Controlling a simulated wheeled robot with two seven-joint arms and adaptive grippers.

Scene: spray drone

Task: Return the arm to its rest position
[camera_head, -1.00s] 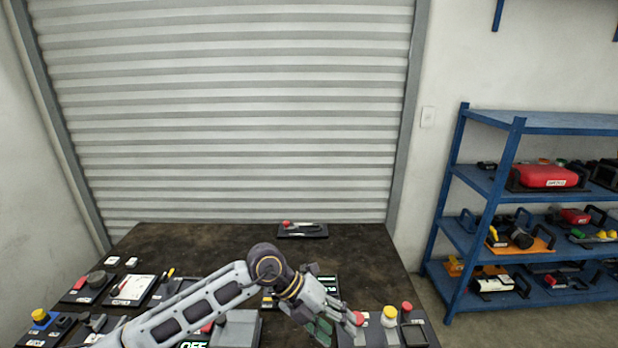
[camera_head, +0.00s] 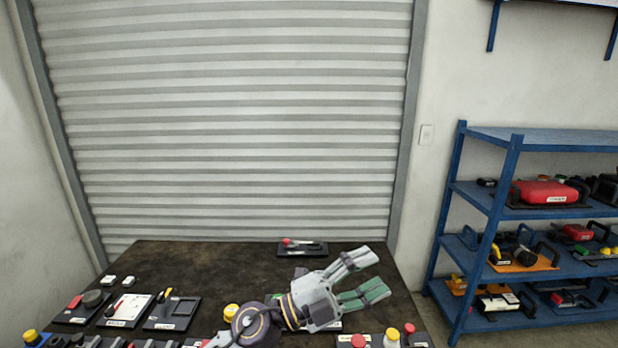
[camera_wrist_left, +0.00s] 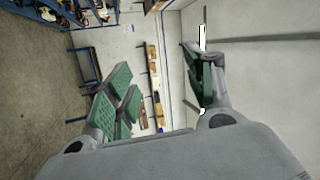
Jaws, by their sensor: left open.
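My left gripper (camera_head: 366,280) is open and empty in the head view. It is raised above the right half of the dark table (camera_head: 215,262), its fingers pointing right and slightly up. In the left wrist view its green-padded fingers (camera_wrist_left: 160,90) are spread apart, with only the room between them. The left forearm is mostly hidden below the lower edge of the head view. My right gripper is not in view.
Several control panels line the table's front and left, including a white panel (camera_head: 128,310). Red (camera_head: 358,341) and yellow buttons stand below the gripper. A small panel (camera_head: 302,249) lies at the back. A blue shelf (camera_head: 478,195) stands right. The table's middle back is clear.

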